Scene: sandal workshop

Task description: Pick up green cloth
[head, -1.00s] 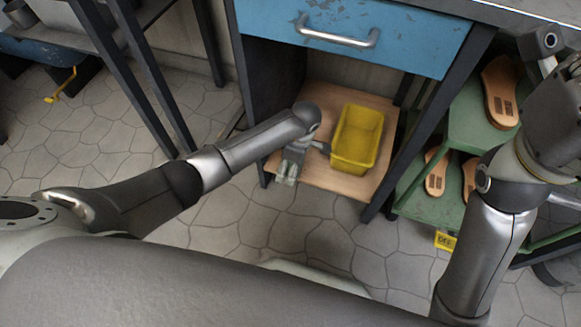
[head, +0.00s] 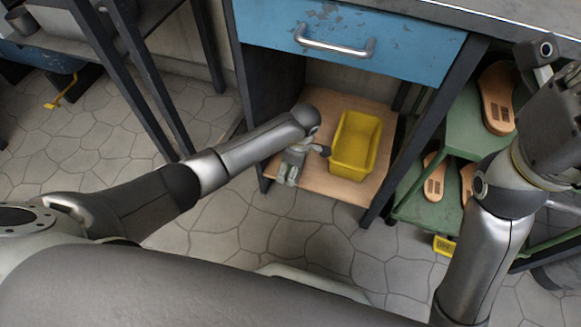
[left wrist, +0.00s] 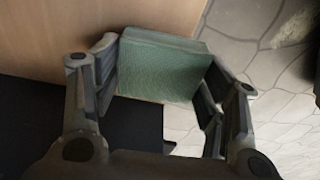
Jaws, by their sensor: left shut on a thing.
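The green cloth (left wrist: 162,66) shows in the left wrist view as a folded, block-like pad with a textured face. It sits between the two fingers of my left gripper (left wrist: 163,88), which is shut on it. In the head view my left gripper (head: 291,168) points down at the front left of a low wooden shelf, left of a yellow bin. The cloth is hard to make out there. My right gripper (head: 552,60) is partly in view at the upper right edge, and its fingertips are cut off or hidden.
The yellow bin (head: 356,145) stands on the wooden shelf (head: 335,188) under a blue drawer (head: 350,38). Dark table legs flank the shelf. A green rack (head: 475,130) with sandals stands at right. Stone-patterned floor (head: 235,235) is open in front.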

